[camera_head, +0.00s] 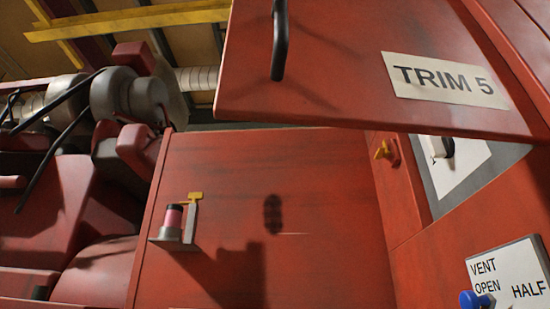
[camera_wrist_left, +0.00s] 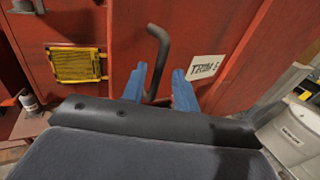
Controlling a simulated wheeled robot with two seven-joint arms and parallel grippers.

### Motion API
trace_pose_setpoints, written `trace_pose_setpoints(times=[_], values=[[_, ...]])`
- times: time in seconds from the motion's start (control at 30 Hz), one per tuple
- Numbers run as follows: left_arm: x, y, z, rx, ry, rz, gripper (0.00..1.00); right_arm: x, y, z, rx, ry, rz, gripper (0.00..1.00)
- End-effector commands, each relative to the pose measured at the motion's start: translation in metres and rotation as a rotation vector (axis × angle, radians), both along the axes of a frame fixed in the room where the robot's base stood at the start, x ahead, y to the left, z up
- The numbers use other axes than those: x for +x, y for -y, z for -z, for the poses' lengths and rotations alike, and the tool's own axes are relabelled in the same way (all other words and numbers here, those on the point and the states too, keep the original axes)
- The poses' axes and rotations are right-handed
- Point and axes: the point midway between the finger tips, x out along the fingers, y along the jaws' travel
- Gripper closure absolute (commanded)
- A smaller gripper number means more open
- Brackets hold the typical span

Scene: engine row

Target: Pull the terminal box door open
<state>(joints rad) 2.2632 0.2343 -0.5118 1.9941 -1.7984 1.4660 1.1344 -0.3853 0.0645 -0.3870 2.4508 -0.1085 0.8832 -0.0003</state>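The red panel marked TRIM 5 (camera_head: 345,75) fills the top of the head view, with a black bar handle (camera_head: 279,40) on it. I take it for the terminal box door; how far it stands open I cannot tell. In the left wrist view the handle (camera_wrist_left: 156,52) appears as a bent bar beside the TRIM 5 label (camera_wrist_left: 204,67). My left gripper (camera_wrist_left: 160,84) has its two blue fingers apart, one on each side of the bar, with gaps showing. Whether the bar lies at fingertip depth is unclear. My right gripper is in neither view.
The left wrist view shows a yellow grille (camera_wrist_left: 78,65) and a pale drum (camera_wrist_left: 296,136).

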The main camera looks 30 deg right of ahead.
Motion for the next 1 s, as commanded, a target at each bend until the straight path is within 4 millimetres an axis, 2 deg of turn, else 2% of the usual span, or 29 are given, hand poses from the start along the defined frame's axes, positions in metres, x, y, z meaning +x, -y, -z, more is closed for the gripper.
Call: trace_pose_setpoints(times=[0.1, 0.3, 1.0], values=[[-0.008, -0.014, 0.000, -0.001, 0.002, 0.000, 0.70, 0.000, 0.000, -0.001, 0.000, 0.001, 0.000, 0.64], [-0.015, -0.026, 0.000, 0.000, 0.001, 0.000, 0.70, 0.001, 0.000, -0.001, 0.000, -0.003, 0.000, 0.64], [-0.016, -0.027, 0.001, 0.007, 0.013, 0.001, 0.70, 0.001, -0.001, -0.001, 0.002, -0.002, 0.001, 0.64]])
